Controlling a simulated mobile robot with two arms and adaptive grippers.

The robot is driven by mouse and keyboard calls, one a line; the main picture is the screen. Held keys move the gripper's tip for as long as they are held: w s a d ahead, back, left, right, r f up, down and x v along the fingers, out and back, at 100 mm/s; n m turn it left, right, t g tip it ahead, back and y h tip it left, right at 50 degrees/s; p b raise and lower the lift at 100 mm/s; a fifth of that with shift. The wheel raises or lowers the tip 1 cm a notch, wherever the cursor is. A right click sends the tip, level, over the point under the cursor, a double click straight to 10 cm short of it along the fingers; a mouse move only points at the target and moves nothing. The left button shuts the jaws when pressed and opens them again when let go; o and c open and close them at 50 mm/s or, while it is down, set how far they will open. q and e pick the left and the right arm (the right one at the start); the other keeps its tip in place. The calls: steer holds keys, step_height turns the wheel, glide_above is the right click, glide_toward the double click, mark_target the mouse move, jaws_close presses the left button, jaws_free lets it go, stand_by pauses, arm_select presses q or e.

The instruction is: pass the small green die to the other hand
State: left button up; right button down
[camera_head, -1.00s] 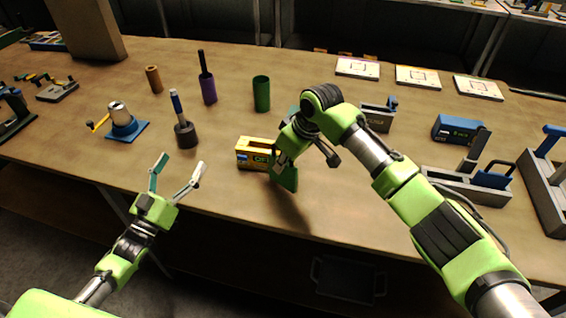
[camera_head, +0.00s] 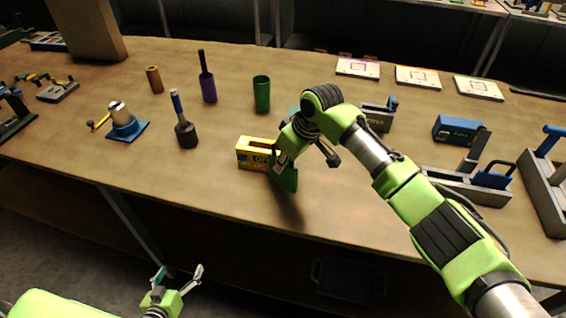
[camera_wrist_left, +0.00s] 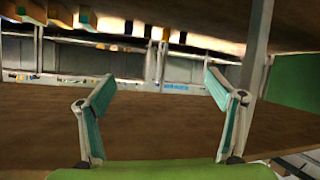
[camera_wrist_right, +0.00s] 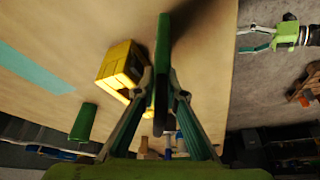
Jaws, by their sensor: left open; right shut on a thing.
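The small green die (camera_head: 286,177) is a flat dark-green plate. My right gripper (camera_head: 284,164) is shut on it above the front part of the table, just right of a yellow box. In the right wrist view the die (camera_wrist_right: 163,70) stands edge-on between the closed fingers (camera_wrist_right: 163,92), which hide part of it. My left gripper (camera_head: 181,274) is open and empty, low in front of the table edge, well apart from the die. Its spread fingers show in the left wrist view (camera_wrist_left: 158,88). It also shows in the right wrist view (camera_wrist_right: 258,40).
The yellow box (camera_head: 250,154) sits beside the right gripper. A dark-tipped blue-handled tool (camera_head: 186,135), a purple-handled tool (camera_head: 208,90) and a green cylinder (camera_head: 261,95) stand behind. A grey holder (camera_head: 470,187) is at right. The table's front left is clear.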

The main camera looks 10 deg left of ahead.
arm_select(q)
steer(key=s+d+f+m+g, duration=0.2)
steer(key=s+d+f+g, duration=0.2)
steer(key=s, duration=0.6)
steer(key=s+d+f+m+g+h, duration=0.1)
steer(key=s+d+f+g, duration=0.3)
steer(key=s+d+f, duration=0.4)
steer(key=s+d+f+m+g+h, duration=0.1)
steer(key=s+d+f+m+g, duration=0.2)
steer(key=s, duration=0.9)
steer(key=d+f, duration=0.3)
steer(key=f, duration=0.1)
steer(key=shift+s+d+f+m+g, duration=0.3)
steer(key=shift+d+g, duration=0.1)
